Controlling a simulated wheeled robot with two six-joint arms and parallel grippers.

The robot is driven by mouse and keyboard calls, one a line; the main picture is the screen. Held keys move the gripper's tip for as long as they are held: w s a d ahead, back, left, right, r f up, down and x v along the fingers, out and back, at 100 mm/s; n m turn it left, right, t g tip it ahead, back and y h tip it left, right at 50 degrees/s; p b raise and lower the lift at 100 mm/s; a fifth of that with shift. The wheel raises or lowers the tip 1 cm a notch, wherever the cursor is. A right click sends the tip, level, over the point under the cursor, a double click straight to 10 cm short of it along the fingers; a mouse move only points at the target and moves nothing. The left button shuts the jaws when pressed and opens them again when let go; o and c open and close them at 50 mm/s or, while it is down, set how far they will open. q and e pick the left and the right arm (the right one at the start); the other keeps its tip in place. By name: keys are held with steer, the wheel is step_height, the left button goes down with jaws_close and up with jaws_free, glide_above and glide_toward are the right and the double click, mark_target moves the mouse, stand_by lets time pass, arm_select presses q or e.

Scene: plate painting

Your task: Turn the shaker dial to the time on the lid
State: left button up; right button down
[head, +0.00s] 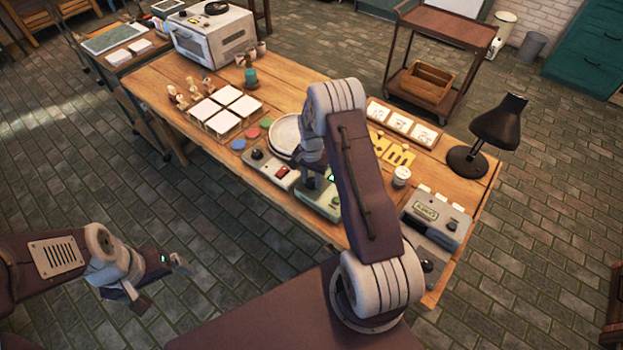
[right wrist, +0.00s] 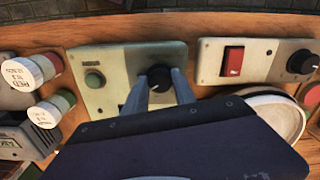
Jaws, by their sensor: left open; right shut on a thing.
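A pale green box (right wrist: 104,62) with a round green button and a black dial (right wrist: 158,76) lies near the table's front edge. The box also shows in the head view (head: 322,208), partly behind my right arm. My right gripper (right wrist: 158,88) is shut on the dial, one finger on each side. The lid writing is too small to read surely. My left gripper (head: 160,283) is open and empty, off the table.
A second box (right wrist: 213,62) with a red switch and a black dial stands close on the right. Round plates (head: 285,133) sit behind. White tiles (head: 225,108), a grey device with a display (head: 426,210) and a black lamp (head: 488,135) also occupy the table.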

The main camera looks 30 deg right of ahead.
mark_target(312, 181)
stand_by(0.3)
steer(key=c, duration=1)
jaws_free()
step_height(312, 181, up, 9)
steer(key=shift+r+b, duration=0.1)
steer(key=shift+b, duration=0.35)
